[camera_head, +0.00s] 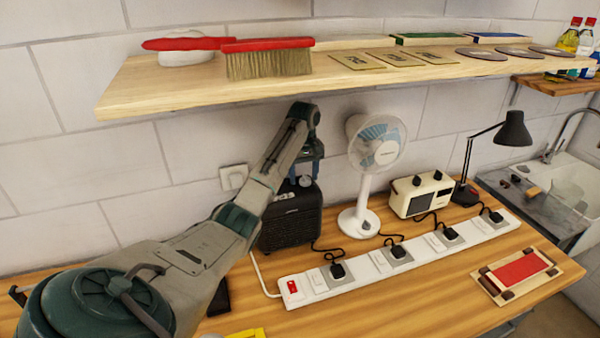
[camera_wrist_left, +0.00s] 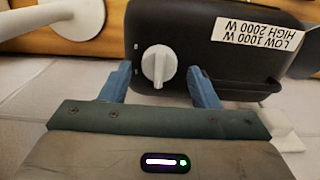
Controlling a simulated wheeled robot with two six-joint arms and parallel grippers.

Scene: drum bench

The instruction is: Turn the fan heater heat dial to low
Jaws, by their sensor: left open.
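The fan heater (camera_head: 290,220) is a black box standing on the bench against the wall. Its top also shows in the left wrist view (camera_wrist_left: 225,45), with a white label reading LOW 1000 W, HIGH 2000 W. The white heat dial (camera_wrist_left: 159,66) sits on that top, its raised ridge running roughly up and down in the wrist view. Small marks beside it are too small to read. My left gripper (camera_wrist_left: 160,82) is open above the heater, its blue fingers on either side of the dial with gaps between. It also shows in the head view (camera_head: 306,170). My right gripper is not in view.
A white fan (camera_head: 376,150) stands right of the heater, with a cream radio (camera_head: 421,194) and black lamp (camera_head: 514,130) beyond. A white power strip (camera_head: 410,256) with several plugs lies in front. A wooden shelf (camera_head: 200,92) hangs above my arm.

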